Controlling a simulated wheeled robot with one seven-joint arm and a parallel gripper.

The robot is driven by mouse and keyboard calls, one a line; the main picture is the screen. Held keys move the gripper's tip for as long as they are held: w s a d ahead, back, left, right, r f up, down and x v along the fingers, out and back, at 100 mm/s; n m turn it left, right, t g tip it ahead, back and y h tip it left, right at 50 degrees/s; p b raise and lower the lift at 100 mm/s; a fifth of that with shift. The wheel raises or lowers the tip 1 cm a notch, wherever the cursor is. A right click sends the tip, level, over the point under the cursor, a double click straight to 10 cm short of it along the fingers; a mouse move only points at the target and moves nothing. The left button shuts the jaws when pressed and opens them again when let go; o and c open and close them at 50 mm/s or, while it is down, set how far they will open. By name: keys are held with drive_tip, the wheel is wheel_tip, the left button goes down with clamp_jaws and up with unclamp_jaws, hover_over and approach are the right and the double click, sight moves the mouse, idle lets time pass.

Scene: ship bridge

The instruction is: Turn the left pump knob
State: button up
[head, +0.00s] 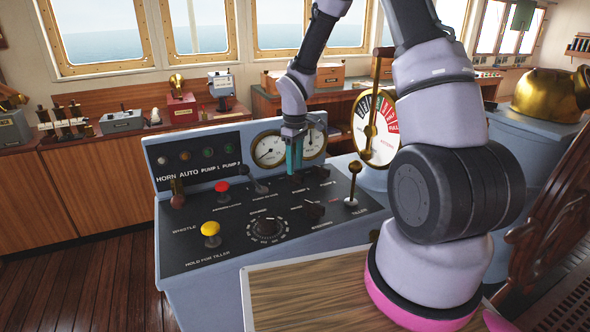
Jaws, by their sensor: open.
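The control console (185,253) has a black sloping top with knobs, buttons and levers. Two small dark pump knobs sit near its back edge, below the round gauges. The right pump knob (320,172) is in plain view. The left one is at the tips of my gripper (294,168), largely hidden by the teal fingers. My gripper points down from above and its jaws are open. I cannot tell whether the fingers straddle the left knob, touch it or hover just above it.
A black lever (259,186) stands just left of my gripper. A red button (222,188), a yellow button (211,230), a round dial (267,229) and a tiller lever (353,185) are on the same panel. The engine telegraph (376,128) stands close to the right.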

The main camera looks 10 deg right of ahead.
wheel_tip(320, 180, up, 8)
drive_tip(key=shift+r, duration=0.25)
wheel_tip(320, 180, up, 16)
drive_tip(key=m+t, duration=0.3)
drive_tip(key=m, duration=0.3)
hover_over(295, 173)
drive_tip(key=s+d, duration=0.4)
drive_tip(key=s, duration=0.5)
drive_tip(key=s+d+r+m+t+y, duration=0.1)
drive_tip(key=s+r+m+t, duration=0.1)
drive_tip(key=s, duration=0.5)
drive_tip(key=s+r+m+t+y, duration=0.1)
drive_tip(key=s+r+m+t, duration=0.1)
drive_tip(key=s+r+m, duration=0.2)
drive_tip(key=s+r, duration=0.2)
drive_tip(key=s, duration=0.1)
drive_tip(key=shift+s+d+r+m, duration=0.15)
drive_tip(key=shift+d+r+m, duration=0.15)
drive_tip(key=shift+d, duration=0.1)
